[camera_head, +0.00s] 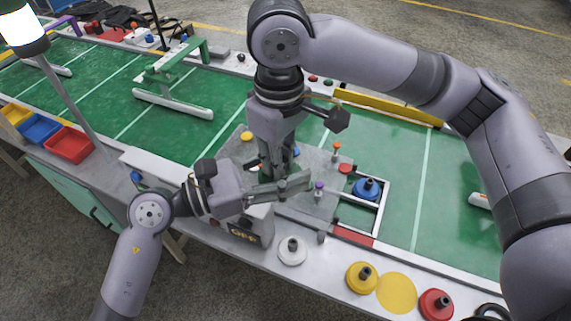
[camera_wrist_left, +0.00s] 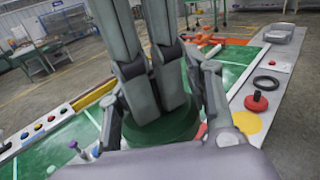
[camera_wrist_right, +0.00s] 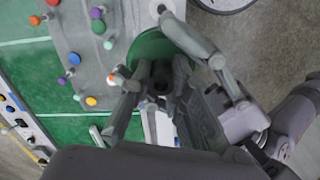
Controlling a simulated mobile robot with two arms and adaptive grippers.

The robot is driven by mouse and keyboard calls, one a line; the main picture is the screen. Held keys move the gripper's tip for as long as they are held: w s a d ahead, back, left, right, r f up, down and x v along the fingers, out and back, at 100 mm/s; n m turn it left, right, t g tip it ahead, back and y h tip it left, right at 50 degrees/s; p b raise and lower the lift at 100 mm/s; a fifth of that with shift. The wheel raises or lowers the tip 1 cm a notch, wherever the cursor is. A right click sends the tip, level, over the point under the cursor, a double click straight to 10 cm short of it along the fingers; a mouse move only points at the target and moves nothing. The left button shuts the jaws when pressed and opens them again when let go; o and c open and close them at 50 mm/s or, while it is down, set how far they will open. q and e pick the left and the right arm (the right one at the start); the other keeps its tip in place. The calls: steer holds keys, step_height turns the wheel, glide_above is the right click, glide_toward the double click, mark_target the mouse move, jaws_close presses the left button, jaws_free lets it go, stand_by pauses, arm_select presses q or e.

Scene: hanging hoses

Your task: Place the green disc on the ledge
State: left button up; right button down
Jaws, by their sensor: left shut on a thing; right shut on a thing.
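The green disc (camera_wrist_right: 152,44) is held between my two grippers above the grey peg board. It also shows in the left wrist view (camera_wrist_left: 160,132); in the head view the grippers mostly hide it. My right gripper (camera_head: 270,165) reaches down from above, shut on the disc. My left gripper (camera_head: 285,188) comes in from the lower left, its fingers closed on the disc beside the right one. The pale ledge (camera_head: 325,262) runs along the table's near edge. It carries a white disc (camera_head: 292,251), a yellow disc (camera_head: 362,278), a flat yellow circle (camera_head: 397,293) and a red disc (camera_head: 436,304).
The grey board (camera_head: 300,205) bears several coloured pegs near my grippers. A blue disc (camera_head: 367,189) sits in a white frame (camera_head: 384,203) to the right. A box marked GFF (camera_head: 250,233) stands below my left gripper. Red (camera_head: 68,144) and blue (camera_head: 40,128) bins stand at left.

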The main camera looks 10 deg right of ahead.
arm_select(q)
steer(key=shift+w+a+f+t, duration=0.2)
steer(key=shift+w+t, duration=0.1)
steer(key=shift+w, duration=0.1)
steer(key=shift+c, duration=0.6)
arm_select(e)
steer(key=shift+s, duration=0.25)
arm_select(q)
steer(key=o, duration=1.5)
steer(key=shift+s, duration=0.1)
arm_select(e)
steer(key=shift+w, duration=0.1)
arm_select(q)
steer(key=shift+d, duration=0.1)
steer(key=shift+s+r, duration=0.1)
